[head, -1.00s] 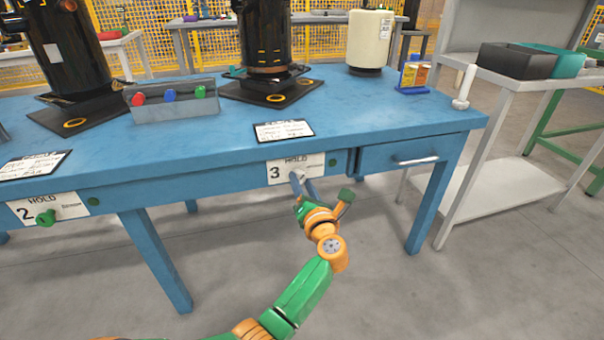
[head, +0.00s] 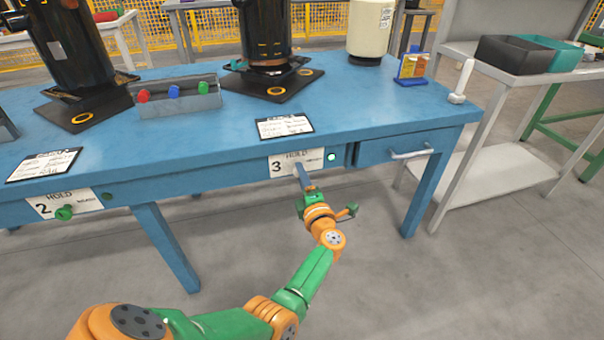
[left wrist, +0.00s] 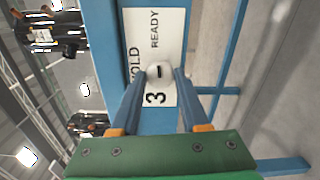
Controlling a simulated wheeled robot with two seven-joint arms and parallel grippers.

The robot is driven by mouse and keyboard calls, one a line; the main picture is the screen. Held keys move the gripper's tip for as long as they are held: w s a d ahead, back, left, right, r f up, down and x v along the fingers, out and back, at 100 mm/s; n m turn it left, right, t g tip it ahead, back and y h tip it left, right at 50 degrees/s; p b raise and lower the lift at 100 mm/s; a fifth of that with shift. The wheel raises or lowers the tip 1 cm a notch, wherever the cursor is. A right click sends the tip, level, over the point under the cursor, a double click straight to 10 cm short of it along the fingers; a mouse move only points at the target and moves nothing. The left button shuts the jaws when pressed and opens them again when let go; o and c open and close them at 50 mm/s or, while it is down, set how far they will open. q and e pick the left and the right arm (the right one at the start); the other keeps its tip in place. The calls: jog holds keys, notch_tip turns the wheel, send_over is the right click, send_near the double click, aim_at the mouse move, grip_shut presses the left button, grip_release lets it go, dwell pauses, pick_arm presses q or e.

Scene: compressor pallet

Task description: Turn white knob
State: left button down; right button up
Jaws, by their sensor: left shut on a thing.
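The white knob (left wrist: 158,74) sits on the white label plate marked 3, with HOLD and READY printed on it, on the front of the blue table. In the left wrist view it lies between the tips of my two blue-grey fingers. My left gripper (head: 303,172) is shut on the knob, and its fingers hide most of the knob in the head view. The small indicator (head: 331,156) to the right of the knob glows bright green. My right gripper is not in view.
A green knob (head: 64,213) sits on plate 2 at the left. The drawer handle (head: 410,154) is right of plate 3. On the blue table (head: 380,105) stand dark cylinders, a grey bin (head: 180,101) and a label card (head: 284,126). The floor in front is clear.

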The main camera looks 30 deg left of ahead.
pick_arm(q)
jog(key=shift+m, duration=0.5)
dwell(0.3)
jog(key=shift+c, duration=2)
grip_release()
jog(key=shift+d, duration=0.1)
